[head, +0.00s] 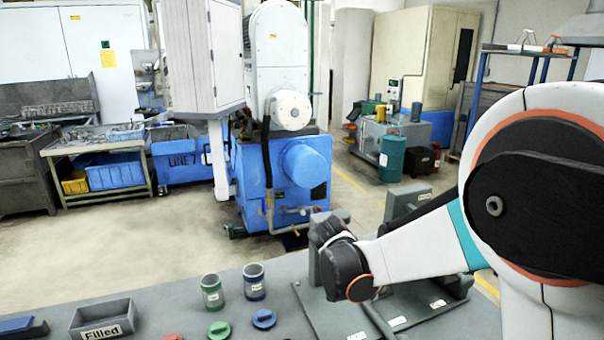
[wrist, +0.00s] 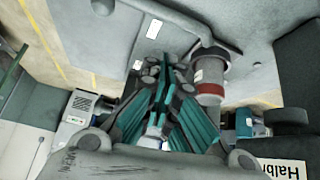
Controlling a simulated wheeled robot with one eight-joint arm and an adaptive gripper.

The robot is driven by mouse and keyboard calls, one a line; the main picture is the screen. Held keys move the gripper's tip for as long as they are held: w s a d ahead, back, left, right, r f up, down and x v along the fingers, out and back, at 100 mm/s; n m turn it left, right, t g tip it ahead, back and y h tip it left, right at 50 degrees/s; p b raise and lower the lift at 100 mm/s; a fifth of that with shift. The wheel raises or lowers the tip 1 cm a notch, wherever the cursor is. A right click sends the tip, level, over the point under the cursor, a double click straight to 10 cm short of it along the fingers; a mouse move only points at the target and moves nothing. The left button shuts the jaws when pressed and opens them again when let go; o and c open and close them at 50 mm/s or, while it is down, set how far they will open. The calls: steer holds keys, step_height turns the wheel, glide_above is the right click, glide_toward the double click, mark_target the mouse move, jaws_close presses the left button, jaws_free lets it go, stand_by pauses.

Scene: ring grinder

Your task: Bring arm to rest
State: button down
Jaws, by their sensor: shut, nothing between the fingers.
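My arm (head: 425,245) reaches from the right over the grey table, with its dark wrist joint (head: 345,268) above the table's back part. My gripper cannot be made out in the head view. In the wrist view, my gripper (wrist: 163,90) shows its teal fingers brought together at the tips, with nothing between them. A grey cylinder with a red band (wrist: 210,75) shows to the right of the fingers in the wrist view, apparently apart from them.
On the grey table (head: 285,318) stand a green cup (head: 212,292) and a blue cup (head: 254,282), with a green lid (head: 219,330) and blue lid (head: 264,319) in front. A tray marked "Filled" (head: 101,320) is at left. A blue machine (head: 285,175) stands behind.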

steer(key=s+r+n+t+y, duration=0.1)
steer(key=s+r+n+y, duration=0.1)
steer(key=s, duration=0.6)
steer(key=s+r+n+t+y, duration=0.1)
steer(key=s+r+n+y, duration=0.1)
steer(key=s+r+n, duration=0.3)
steer(key=s+r+n+t+y, duration=0.2)
steer(key=s+n, duration=0.3)
steer(key=s, duration=0.6)
steer(key=shift+d+r, duration=0.35)
steer(key=shift+r, duration=0.45)
